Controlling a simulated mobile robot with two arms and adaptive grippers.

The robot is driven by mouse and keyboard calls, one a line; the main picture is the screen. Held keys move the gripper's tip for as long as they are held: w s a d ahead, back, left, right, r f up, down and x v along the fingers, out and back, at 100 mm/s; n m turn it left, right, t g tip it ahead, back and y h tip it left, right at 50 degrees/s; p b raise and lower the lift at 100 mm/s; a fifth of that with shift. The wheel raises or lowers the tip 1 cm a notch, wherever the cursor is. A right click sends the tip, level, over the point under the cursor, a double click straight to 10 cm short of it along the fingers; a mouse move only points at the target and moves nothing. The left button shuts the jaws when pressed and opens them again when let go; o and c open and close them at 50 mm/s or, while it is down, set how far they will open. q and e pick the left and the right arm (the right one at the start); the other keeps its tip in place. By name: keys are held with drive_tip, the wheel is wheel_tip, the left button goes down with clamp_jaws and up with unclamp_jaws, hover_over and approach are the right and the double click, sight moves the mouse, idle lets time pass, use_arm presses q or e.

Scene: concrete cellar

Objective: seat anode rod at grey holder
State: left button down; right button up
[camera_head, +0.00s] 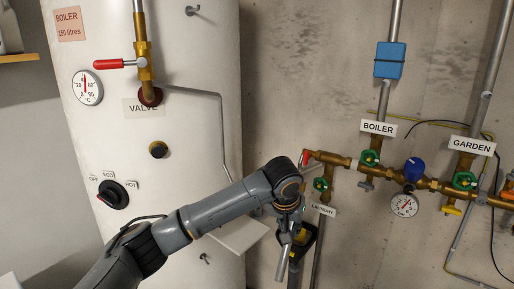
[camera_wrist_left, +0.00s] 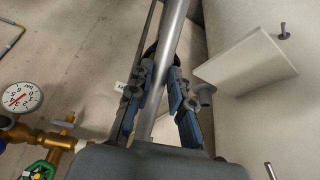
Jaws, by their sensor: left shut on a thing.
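My left gripper (camera_head: 288,236) is in front of the wall, right of the boiler, and is shut on a light grey metal rod, the anode rod (camera_head: 283,264). The rod slants downward from the fingers. In the left wrist view, the rod (camera_wrist_left: 172,45) runs between the two blue-grey fingers of my left gripper (camera_wrist_left: 162,85) and past their tips. A dark part with a yellow edge (camera_head: 307,238) is just behind the gripper, partly hidden. I cannot make out a grey holder with certainty. My right gripper is not in view.
The white boiler (camera_head: 185,180) fills the left side. A white shelf (camera_head: 238,232) juts out beside my left forearm. Brass pipework with green valves (camera_head: 463,181) and a gauge (camera_head: 404,204) runs along the right wall. A small hook (camera_head: 205,259) is low on the boiler.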

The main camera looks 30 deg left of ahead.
use_arm(q)
drive_tip(key=shift+w+a+r+n+t+y+p, duration=0.8)
drive_tip(key=shift+w+a+r+t+p, duration=1.3)
drive_tip(key=shift+w+a+r+t, duration=3.75)
drive_tip(key=w+a+f+g+b, duration=0.1)
drive_tip(key=a+f+g+b, duration=0.1)
drive_tip(key=a+f+g, duration=0.1)
drive_tip(key=shift+w+a+f, duration=0.2)
drive_tip(key=shift+a+f, duration=0.35)
drive_tip(key=shift+a, duration=0.55)
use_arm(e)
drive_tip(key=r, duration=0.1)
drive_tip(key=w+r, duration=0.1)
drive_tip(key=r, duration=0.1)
use_arm(q)
drive_tip(key=shift+y+p, duration=0.3)
drive_tip(key=shift+p, duration=0.7)
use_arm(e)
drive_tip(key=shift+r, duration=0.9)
use_arm(q)
drive_tip(key=shift+f+b, duration=1.45)
drive_tip(key=shift+f, duration=1.5)
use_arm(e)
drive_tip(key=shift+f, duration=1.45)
use_arm(q)
drive_tip(key=c, duration=1.1)
unclamp_jaws()
drive_tip(key=shift+c, duration=0.2)
